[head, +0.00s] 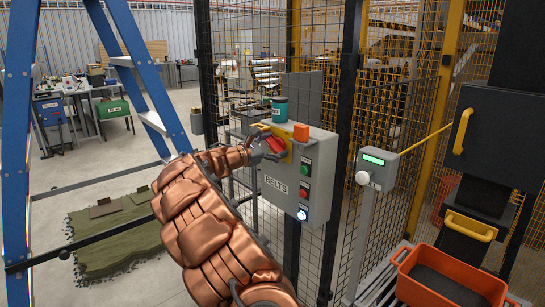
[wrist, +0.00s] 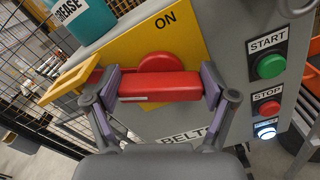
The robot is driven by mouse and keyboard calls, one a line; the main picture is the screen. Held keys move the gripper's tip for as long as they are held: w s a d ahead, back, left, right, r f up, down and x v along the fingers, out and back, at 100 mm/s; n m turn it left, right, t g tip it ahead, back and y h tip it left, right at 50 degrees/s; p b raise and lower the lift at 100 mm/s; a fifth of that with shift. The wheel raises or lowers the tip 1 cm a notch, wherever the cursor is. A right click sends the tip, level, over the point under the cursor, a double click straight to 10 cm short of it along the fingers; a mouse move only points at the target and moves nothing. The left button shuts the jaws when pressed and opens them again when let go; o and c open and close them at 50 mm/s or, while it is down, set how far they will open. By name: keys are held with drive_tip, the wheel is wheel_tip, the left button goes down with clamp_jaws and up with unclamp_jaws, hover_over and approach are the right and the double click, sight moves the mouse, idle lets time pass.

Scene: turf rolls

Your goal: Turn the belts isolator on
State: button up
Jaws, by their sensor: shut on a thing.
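The grey BELTS control box (head: 318,165) hangs at the mesh fence in the head view. Its isolator has a yellow plate (wrist: 205,50) marked ON and a red handle (wrist: 160,87) in front of a round red hub (wrist: 160,62). My gripper (head: 272,147) is at the box's upper left. In the wrist view, my gripper (wrist: 160,88) has one finger at each end of the red handle and is shut on it. The handle lies nearly level across the wrist view, below the hub and the word ON. The plate's lower part is partly hidden.
A green START button (wrist: 270,66), a red STOP button (wrist: 269,107) and a lit button (wrist: 265,131) are right of the isolator. A blue ladder (head: 140,70) stands left.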

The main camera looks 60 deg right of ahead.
drive_tip(key=m+b, duration=0.1)
drive_tip(key=b, duration=0.1)
drive_tip(key=m+b, duration=0.2)
drive_tip(key=shift+f+m+b, duration=0.3)
drive_tip(key=shift+b, duration=0.05)
drive_tip(key=m+b, duration=0.4)
drive_tip(key=b, duration=0.2)
drive_tip(key=shift+f+m, duration=0.1)
drive_tip(key=shift+m, duration=0.2)
drive_tip(key=m+b, duration=0.2)
drive_tip(key=b, duration=0.1)
drive_tip(key=shift+a+m, duration=0.1)
drive_tip(key=shift+m, duration=0.3)
drive_tip(key=shift+m+b, duration=0.8)
drive_tip(key=shift+b, duration=0.2)
drive_tip(key=shift+r, duration=0.2)
drive_tip(key=o, duration=0.9)
drive_tip(key=shift+o, duration=0.4)
drive_tip(key=shift+s+f, duration=0.1)
